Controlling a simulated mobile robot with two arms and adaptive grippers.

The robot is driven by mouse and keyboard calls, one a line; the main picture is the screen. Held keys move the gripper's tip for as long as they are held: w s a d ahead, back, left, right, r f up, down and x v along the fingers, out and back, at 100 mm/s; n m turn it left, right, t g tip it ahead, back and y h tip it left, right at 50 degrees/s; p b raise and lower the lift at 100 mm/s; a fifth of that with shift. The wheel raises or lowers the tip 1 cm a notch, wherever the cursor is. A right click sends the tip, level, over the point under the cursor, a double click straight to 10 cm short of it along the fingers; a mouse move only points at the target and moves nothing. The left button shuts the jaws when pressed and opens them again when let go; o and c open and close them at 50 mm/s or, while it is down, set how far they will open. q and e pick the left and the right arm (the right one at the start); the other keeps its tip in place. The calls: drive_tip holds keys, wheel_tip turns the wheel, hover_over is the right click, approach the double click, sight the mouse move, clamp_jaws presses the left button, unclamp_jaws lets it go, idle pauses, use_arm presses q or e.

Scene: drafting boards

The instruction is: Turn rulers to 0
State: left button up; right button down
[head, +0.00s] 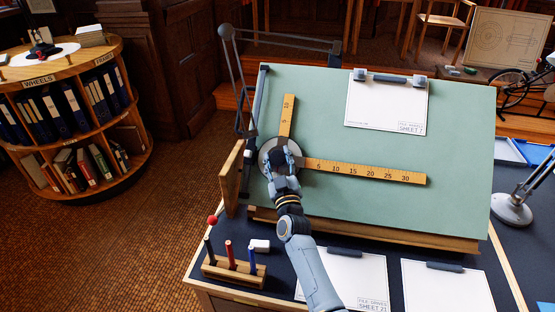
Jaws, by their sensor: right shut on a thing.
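The drafting head (266,160) is a round grey disc on the left part of the green drafting board (380,140). A yellow long ruler (365,172) runs right from it, looking roughly parallel to the board's lower edge. A yellow short ruler (287,113) points up from it, leaning slightly right in the picture. My right gripper (283,158) is over the disc, shut on the head's knob, which its fingers mostly hide. Any angle scale or zero mark is hidden or too small to read. My left gripper is out of view.
A clipped sheet (385,105) lies on the board's upper part. A linkage arm (240,85) stands along the left edge. A pen stand (234,267), loose sheets (447,287) and a lamp (512,212) are on the dark desk. A round bookshelf (70,125) stands left, with open floor between.

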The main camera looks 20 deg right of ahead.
drive_tip(key=c, duration=0.7)
unclamp_jaws()
drive_tip(key=v, duration=1.2)
